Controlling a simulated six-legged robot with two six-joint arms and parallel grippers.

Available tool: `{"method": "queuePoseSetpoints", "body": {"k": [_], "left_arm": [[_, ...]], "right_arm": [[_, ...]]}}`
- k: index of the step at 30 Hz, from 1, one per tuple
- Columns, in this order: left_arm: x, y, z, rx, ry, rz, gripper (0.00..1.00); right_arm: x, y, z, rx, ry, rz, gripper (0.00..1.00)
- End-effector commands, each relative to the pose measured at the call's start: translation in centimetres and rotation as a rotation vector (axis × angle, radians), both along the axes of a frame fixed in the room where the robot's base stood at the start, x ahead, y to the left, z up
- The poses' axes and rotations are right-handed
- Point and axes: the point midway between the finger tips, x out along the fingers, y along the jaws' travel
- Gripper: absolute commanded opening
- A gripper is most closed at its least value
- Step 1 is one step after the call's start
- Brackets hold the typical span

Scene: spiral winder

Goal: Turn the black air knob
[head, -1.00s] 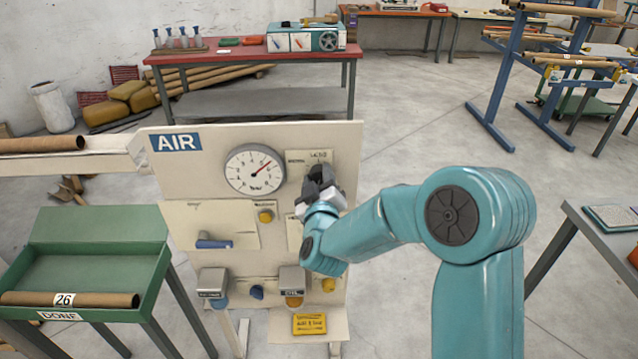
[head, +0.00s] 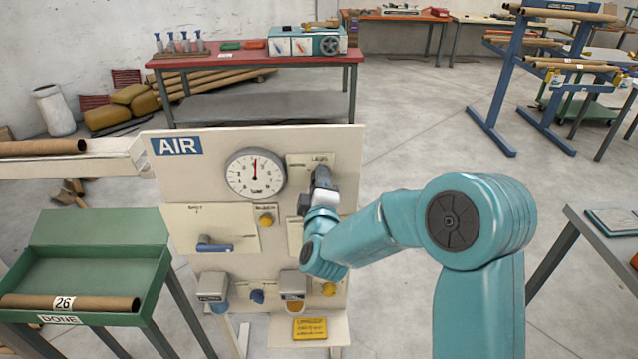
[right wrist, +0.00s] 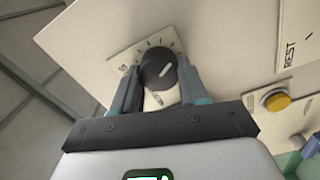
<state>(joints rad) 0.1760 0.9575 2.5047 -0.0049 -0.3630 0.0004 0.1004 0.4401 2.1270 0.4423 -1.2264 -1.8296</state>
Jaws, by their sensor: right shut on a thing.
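The black air knob (right wrist: 158,69) shows in the right wrist view, round with a white pointer mark, on a light plate with tick marks. My right gripper (right wrist: 157,78) has a finger on each side of it and is shut on it. In the head view my right gripper (head: 320,180) is at the upper right of the AIR panel (head: 220,143) and hides most of the knob. The round gauge (head: 255,174) left of it has a red needle pointing straight up. My left gripper is not in view.
A blue-handled lever (head: 215,247) and a yellow button (head: 266,220) are on the panel, with two cup-like fixtures below. A green tray (head: 100,255) labelled DONE holds a tube at the left. A red-topped table (head: 230,60) stands behind the panel.

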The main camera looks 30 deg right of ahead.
Motion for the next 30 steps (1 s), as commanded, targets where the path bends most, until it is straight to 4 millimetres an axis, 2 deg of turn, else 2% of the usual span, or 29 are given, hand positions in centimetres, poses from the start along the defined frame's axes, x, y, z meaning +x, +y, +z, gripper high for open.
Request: {"method": "queuePoseSetpoints", "body": {"k": [15, 16, 18, 26, 30], "left_arm": [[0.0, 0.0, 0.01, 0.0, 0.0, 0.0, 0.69], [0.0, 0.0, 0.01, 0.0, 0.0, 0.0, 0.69], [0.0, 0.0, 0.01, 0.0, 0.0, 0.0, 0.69], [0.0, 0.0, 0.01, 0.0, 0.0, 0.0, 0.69], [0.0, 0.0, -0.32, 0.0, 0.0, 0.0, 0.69]], "right_arm": [[-0.02, -0.05, -0.01, -0.017, 0.01, -0.001, 0.13], [-0.02, -0.05, -0.01, -0.017, 0.01, -0.001, 0.46], [-0.01, -0.04, -0.01, -0.017, 0.01, -0.001, 0.69], [-0.01, -0.02, -0.01, -0.017, 0.01, -0.001, 0.69], [-0.67, 0.46, -0.06, -0.017, 0.009, 0.001, 0.69]]}}
